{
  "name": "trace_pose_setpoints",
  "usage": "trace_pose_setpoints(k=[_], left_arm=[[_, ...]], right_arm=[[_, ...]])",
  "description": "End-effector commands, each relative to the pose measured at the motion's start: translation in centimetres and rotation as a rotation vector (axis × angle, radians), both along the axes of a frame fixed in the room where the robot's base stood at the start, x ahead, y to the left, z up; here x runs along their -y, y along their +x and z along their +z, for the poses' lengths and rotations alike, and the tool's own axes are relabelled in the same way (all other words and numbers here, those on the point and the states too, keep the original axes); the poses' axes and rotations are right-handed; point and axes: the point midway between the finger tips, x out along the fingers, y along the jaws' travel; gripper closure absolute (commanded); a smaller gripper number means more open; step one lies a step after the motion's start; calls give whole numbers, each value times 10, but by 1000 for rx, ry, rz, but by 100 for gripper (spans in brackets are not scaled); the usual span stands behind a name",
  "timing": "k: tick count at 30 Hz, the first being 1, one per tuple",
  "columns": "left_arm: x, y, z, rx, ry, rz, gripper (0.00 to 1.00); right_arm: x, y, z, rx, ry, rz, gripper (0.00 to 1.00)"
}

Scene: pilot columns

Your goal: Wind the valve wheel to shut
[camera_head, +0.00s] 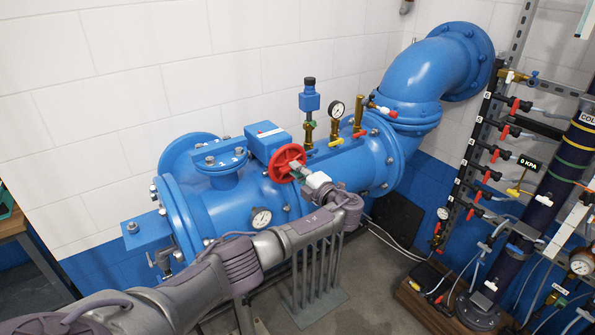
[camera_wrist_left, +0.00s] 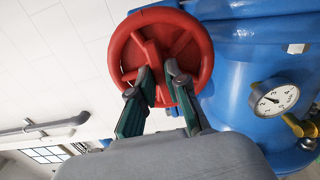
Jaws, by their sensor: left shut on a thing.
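The red valve wheel (camera_head: 283,158) is mounted on the front of the big blue pipe body (camera_head: 237,208), below a blue box. It fills the upper middle of the left wrist view (camera_wrist_left: 138,45), where its round rim and spokes show. My left gripper (camera_head: 298,170) reaches it from the lower right in the head view. In the wrist view its two dark fingers (camera_wrist_left: 157,76) lie over the lower part of the wheel, with red between them, shut on it. The exact contact is partly hidden by the fingers. My right gripper is in neither view.
A round dial gauge (camera_head: 261,219) sits on the pipe left of my wrist; it also shows in the wrist view (camera_wrist_left: 273,99). Brass fittings and another gauge (camera_head: 337,109) stand on top. A grey support stand (camera_head: 315,283) is below my arm. A valve rack (camera_head: 485,165) stands at right.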

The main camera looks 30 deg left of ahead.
Motion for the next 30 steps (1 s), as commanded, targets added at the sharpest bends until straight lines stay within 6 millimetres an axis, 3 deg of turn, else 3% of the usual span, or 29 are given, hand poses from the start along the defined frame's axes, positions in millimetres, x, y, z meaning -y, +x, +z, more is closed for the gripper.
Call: trace_pose_setpoints(k=[20,21,25,30], left_arm=[[-1,-1,-2,-62,25,5,100],[-1,-1,-2,-62,25,4,82],[-1,-1,-1,-61,24,3,60],[0,-1,-1,-60,23,2,60]], right_arm=[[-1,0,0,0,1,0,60],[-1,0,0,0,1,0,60],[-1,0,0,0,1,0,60],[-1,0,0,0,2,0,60]])
